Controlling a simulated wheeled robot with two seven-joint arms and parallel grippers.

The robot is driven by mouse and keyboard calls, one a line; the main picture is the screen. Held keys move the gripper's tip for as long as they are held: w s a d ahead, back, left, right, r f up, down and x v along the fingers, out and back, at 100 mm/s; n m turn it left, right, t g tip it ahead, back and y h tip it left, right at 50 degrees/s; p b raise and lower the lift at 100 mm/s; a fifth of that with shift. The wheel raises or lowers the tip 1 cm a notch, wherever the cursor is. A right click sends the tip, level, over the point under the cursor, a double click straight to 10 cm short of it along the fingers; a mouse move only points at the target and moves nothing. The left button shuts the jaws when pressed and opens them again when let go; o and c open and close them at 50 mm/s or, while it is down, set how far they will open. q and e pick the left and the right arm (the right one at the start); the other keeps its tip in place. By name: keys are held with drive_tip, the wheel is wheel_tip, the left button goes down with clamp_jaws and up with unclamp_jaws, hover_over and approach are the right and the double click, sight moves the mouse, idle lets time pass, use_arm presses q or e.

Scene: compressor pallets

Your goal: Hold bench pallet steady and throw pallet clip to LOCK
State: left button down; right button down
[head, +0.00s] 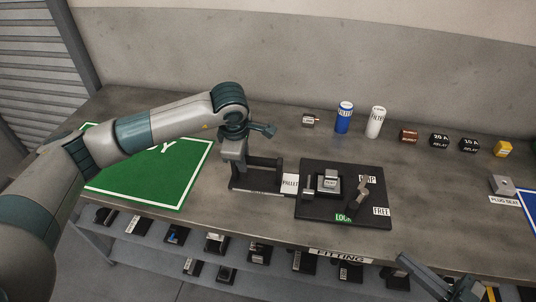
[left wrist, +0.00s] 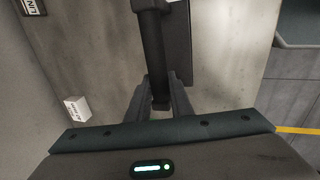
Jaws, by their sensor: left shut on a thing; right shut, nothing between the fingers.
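The bench pallet is a dark plate (head: 315,213) on the bench, with a grey block (head: 328,183) on it. The pallet clip (head: 361,194) is a grey lever at the plate's right side, standing up between a green LOCK label (head: 343,217) and a white FREE label (head: 381,211); its exact setting is unclear. A black frame with a bar (head: 264,163) stands left of the plate by the PALLET label. My left gripper (head: 236,163) is shut on its dark bar, seen in the left wrist view (left wrist: 155,50). My right gripper (head: 405,264) is shut and empty at the front edge.
A green mat (head: 145,185) lies left. A blue can (head: 344,117), white can (head: 376,121), relays (head: 439,141) and other small parts line the back. A plug seat (head: 502,185) is at right. A shelf with several small parts runs below. The bench right of the pallet is fairly clear.

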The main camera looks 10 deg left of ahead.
use_arm(q)
drive_tip(key=shift+f, duration=0.2)
drive_tip(key=c, duration=1.8)
unclamp_jaws()
drive_tip(key=shift+o, duration=1.4)
drive_tip(key=shift+w+a, duration=0.1)
drive_tip(key=shift+r, duration=0.2)
drive_tip(key=shift+r, duration=0.5)
drive_tip(key=v, duration=1)
drive_tip(key=shift+s+r, duration=0.25)
